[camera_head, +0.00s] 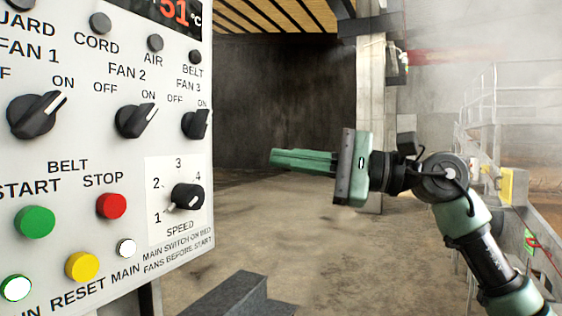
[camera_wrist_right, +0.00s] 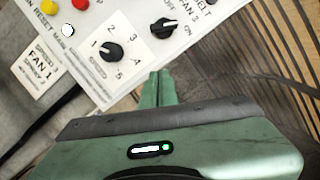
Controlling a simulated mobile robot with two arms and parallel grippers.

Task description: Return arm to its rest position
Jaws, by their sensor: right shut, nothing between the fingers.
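My right arm (camera_head: 465,215) comes in from the right in the head view. Its green gripper (camera_head: 275,158) points left toward the control panel (camera_head: 95,165), with a clear gap between them. The fingers are shut together with nothing between them. In the right wrist view the shut fingertips (camera_wrist_right: 161,75) point at the panel's lower edge, near the speed knob (camera_wrist_right: 111,51). In the head view the speed knob (camera_head: 187,197) points near 1. My left gripper is not in view.
The panel holds fan knobs (camera_head: 135,120), a green start button (camera_head: 35,222), a red stop button (camera_head: 111,205) and a yellow reset button (camera_head: 82,266). A grey block (camera_head: 232,298) is low in front. A post (camera_head: 372,100) and railing (camera_head: 510,120) stand behind. The middle floor is open.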

